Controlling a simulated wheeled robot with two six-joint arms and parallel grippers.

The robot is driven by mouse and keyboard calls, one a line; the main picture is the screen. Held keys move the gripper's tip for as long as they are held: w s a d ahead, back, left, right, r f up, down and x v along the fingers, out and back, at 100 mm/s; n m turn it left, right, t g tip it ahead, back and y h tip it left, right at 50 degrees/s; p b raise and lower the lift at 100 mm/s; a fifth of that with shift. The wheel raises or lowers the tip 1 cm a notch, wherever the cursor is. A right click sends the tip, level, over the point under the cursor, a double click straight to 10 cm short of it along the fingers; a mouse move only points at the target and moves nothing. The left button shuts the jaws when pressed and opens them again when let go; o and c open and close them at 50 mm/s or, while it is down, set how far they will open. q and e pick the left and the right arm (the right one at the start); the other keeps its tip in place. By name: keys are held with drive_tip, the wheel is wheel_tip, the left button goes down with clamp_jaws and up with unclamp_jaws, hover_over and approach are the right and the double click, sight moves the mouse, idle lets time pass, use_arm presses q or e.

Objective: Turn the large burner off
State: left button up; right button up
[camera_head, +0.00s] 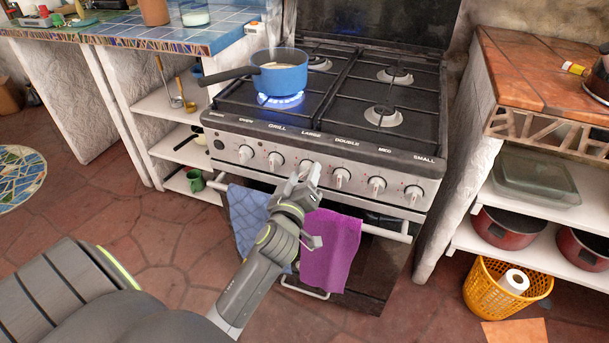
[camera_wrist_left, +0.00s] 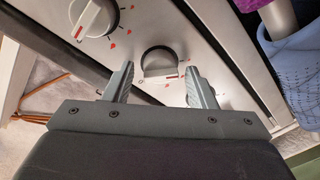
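The stove (camera_head: 330,150) has a row of knobs along its front panel, with labels above reading GRILL, LARGE, DOUBLE, MED and SMALL. Blue flames (camera_head: 281,99) burn under a blue pan (camera_head: 281,73) on the front left burner. My left gripper (camera_head: 303,176) is at the panel below the LARGE label, partly covering the knob there. In the left wrist view, my left gripper (camera_wrist_left: 160,82) is open, its two fingers apart on either side of a silver knob (camera_wrist_left: 160,62). I cannot tell whether either finger touches it. My right gripper is not in view.
A second knob (camera_wrist_left: 95,15) sits close by in the left wrist view. A blue towel (camera_head: 248,215) and a purple towel (camera_head: 331,248) hang from the oven rail (camera_head: 388,233) below the panel. The pan's dark handle (camera_head: 228,76) points left.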

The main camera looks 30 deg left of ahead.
use_arm(q)
drive_tip(key=c, duration=0.8)
